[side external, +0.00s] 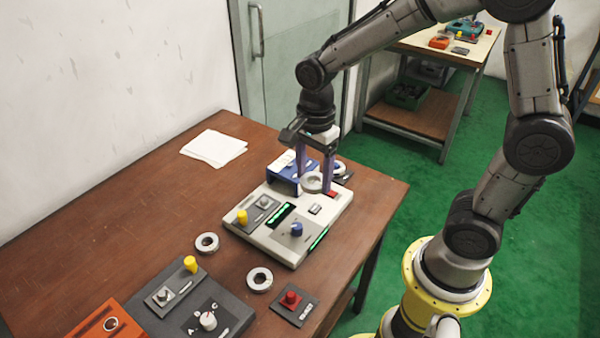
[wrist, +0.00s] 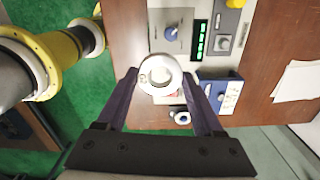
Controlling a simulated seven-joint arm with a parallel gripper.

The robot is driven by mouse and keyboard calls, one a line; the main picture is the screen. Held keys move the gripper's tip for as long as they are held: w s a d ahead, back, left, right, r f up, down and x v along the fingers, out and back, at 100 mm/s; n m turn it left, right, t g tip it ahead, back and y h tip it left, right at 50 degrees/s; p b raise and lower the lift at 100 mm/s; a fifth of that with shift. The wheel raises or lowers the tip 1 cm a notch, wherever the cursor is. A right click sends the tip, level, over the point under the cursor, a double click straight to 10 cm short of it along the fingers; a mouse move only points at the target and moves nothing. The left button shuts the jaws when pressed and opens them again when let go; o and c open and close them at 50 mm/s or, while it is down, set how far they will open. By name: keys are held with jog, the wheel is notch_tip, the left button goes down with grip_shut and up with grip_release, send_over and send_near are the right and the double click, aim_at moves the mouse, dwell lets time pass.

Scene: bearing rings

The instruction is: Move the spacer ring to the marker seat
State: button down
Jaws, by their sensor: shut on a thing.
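My gripper (side external: 315,184) is shut on a pale metal ring, which looks to be the spacer ring (side external: 312,182), and holds it above the back part of the light grey instrument box. In the wrist view the spacer ring (wrist: 148,80) sits between the two dark purple fingertips, its flat face and round hole towards the camera, with small dark marks on the face. I cannot tell which spot is the marker seat; no label for it is legible.
The grey box (side external: 285,252) carries a blue knob (side external: 296,229) and a yellow peg (side external: 242,216). A blue box (side external: 283,180) stands behind it. Loose rings (side external: 207,243) (side external: 259,279) lie in front, near a red-button block (side external: 291,299). Paper (side external: 214,147) lies at the back left.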

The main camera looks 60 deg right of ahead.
aim_at(303, 176)
jog(key=shift+w+a+r, duration=0.15)
jog(key=shift+w+r, duration=0.95)
jog(key=shift+w, duration=0.15)
jog(key=w+a+r+n, duration=0.2)
jog(key=w+a, duration=0.9)
jog(key=a+f+n, duration=0.1)
jog(key=a+f, duration=0.2)
jog(key=a, duration=0.4)
jog(key=a+f+n, duration=0.1)
jog(key=a+f, duration=0.2)
jog(key=a, duration=0.4)
jog(key=a+f+n, duration=0.2)
jog(key=a+f, duration=0.1)
jog(key=a, duration=0.4)
jog(key=shift+w+a+f, duration=0.2)
jog(key=shift+a+f, duration=0.1)
jog(key=shift+f, duration=2)
jog(key=shift+f, duration=0.75)
